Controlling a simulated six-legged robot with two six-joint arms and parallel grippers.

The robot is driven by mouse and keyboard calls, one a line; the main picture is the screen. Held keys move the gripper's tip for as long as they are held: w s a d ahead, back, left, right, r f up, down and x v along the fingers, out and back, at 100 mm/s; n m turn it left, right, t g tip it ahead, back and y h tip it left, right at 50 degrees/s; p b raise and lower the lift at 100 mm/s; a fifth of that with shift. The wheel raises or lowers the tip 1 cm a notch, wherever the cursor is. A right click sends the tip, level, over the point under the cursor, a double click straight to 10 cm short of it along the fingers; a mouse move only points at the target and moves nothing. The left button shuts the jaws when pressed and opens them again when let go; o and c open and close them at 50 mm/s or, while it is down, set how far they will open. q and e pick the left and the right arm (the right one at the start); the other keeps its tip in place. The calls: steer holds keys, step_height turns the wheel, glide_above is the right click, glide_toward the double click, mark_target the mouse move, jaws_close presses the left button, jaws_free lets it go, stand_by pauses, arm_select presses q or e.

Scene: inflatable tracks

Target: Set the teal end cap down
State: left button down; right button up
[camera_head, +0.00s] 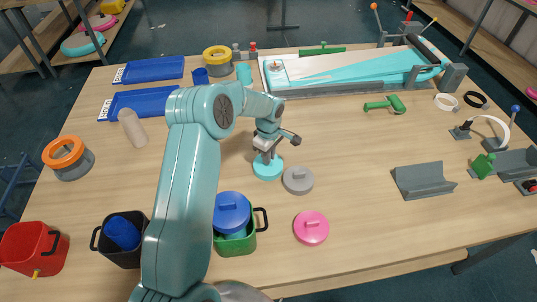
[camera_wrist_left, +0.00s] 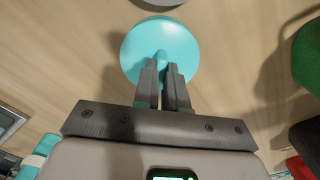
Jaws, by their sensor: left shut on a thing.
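The teal end cap (camera_head: 267,170) is a round disc with a raised grip on top. It is at the middle of the wooden table (camera_head: 350,140), at or just above the surface; I cannot tell whether it touches. My left gripper (camera_head: 266,156) is above it, shut on its raised grip. In the left wrist view the cap (camera_wrist_left: 181,44) lies past the fingertips (camera_wrist_left: 164,70), which pinch its grip. My right gripper is not in view.
A grey cap (camera_head: 298,180) lies just right of the teal one, and a pink cap (camera_head: 311,228) lies nearer the front. A green pot (camera_head: 236,243) with a blue cap (camera_head: 231,211) on it stands front left.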

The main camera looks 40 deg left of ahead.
arm_select(q)
steer(key=shift+f, duration=0.15)
steer(key=c, duration=1.2)
jaws_free()
steer(key=shift+r, duration=0.35)
step_height(320, 180, up, 12)
steer(key=b, duration=0.3)
steer(key=shift+f, duration=0.15)
